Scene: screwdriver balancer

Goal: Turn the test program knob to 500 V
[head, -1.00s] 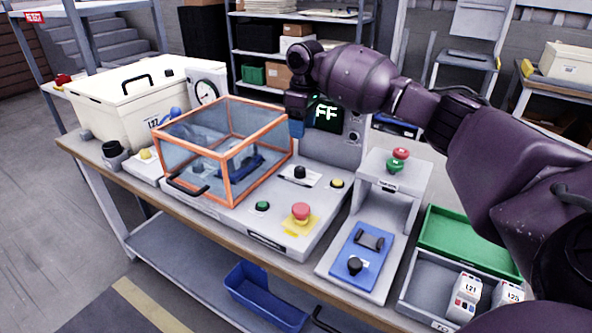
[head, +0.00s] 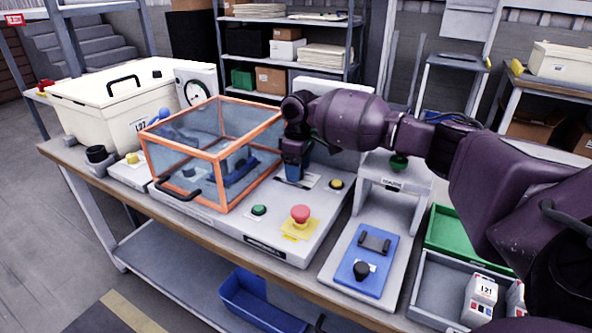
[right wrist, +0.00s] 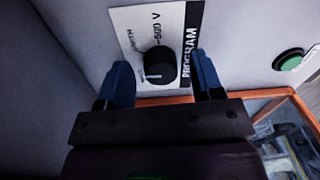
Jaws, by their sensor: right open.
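The black program knob (right wrist: 158,64) sits on a white label plate (right wrist: 138,22) marked "PROGRAM" and "500 V" in the right wrist view. A pale pointer line shows on the knob, but it does not appear to point at the "500 V" mark. My right gripper (head: 295,173) is open, with its blue fingers on either side of the knob. A gap shows beside each finger, so I see no grip on it. In the head view the gripper hides most of the knob. My left gripper is not in view.
An orange-framed clear guard box (head: 217,157) stands just left of my right gripper. A green button (head: 259,210), a red emergency button (head: 300,214) and a yellow button (head: 336,184) are nearby. A grey stand (head: 398,182) is to the right.

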